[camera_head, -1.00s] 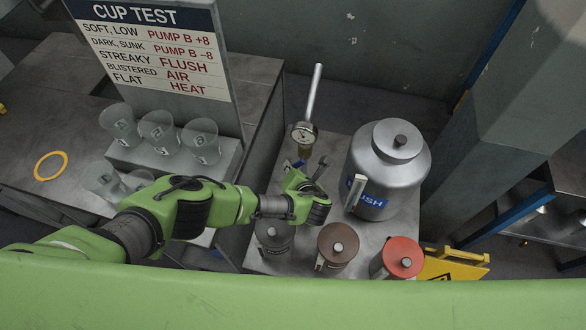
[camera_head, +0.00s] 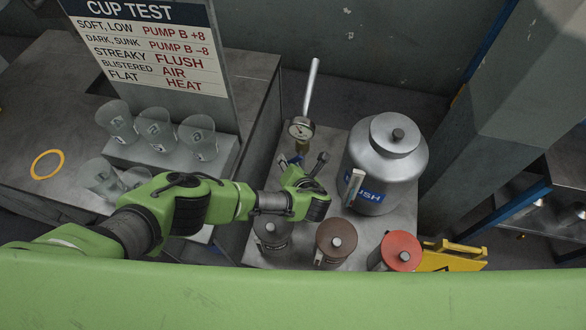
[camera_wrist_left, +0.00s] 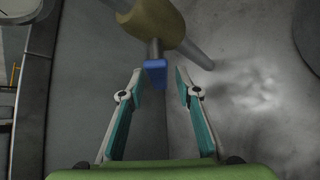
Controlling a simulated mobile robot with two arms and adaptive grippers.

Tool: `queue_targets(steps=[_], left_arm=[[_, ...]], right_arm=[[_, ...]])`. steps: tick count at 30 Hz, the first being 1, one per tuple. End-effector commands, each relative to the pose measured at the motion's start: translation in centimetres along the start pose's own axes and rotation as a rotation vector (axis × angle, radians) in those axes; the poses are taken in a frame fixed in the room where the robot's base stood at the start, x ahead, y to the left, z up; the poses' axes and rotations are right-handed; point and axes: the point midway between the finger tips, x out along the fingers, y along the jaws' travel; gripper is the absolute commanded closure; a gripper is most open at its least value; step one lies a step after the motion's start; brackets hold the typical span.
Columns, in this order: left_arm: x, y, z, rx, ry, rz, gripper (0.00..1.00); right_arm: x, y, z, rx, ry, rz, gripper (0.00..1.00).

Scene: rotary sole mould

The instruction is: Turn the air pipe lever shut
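The air pipe (camera_head: 311,88) rises at the back of the metal stand, with a round gauge (camera_head: 301,129) on it. Below the gauge is a brass valve body (camera_wrist_left: 152,22), large at the top of the left wrist view. A blue lever (camera_wrist_left: 155,72) sticks out from it on a short stem. My left gripper (camera_wrist_left: 160,77) is open, with the lever end between its two fingertips and a gap on the right side. In the head view the left gripper (camera_head: 303,159) is just below the gauge and partly hides the lever. My right gripper is not in view.
A large steel can (camera_head: 385,165) stands close to the right of the gripper. Grey (camera_head: 272,240), brown (camera_head: 336,242) and red (camera_head: 400,252) lidded pots stand in front. Clear cups (camera_head: 155,135) and a yellow ring (camera_head: 47,164) are on the left bench.

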Motion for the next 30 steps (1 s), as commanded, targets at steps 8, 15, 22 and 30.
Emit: queue_targets(steps=[8, 15, 22, 30], left_arm=[[-3.8, -0.1, 0.0, 0.000, -0.001, -0.005, 0.69], [-8.3, -0.1, 0.0, 0.000, -0.001, -0.003, 0.69], [-11.1, 0.0, 0.0, -0.001, -0.001, -0.001, 0.69], [-11.6, 0.1, 0.0, 0.000, 0.000, 0.002, 0.69]], right_arm=[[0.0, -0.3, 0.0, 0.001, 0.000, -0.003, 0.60], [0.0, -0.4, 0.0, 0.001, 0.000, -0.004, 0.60], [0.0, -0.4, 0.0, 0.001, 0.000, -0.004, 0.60], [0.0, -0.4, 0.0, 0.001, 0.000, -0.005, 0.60]])
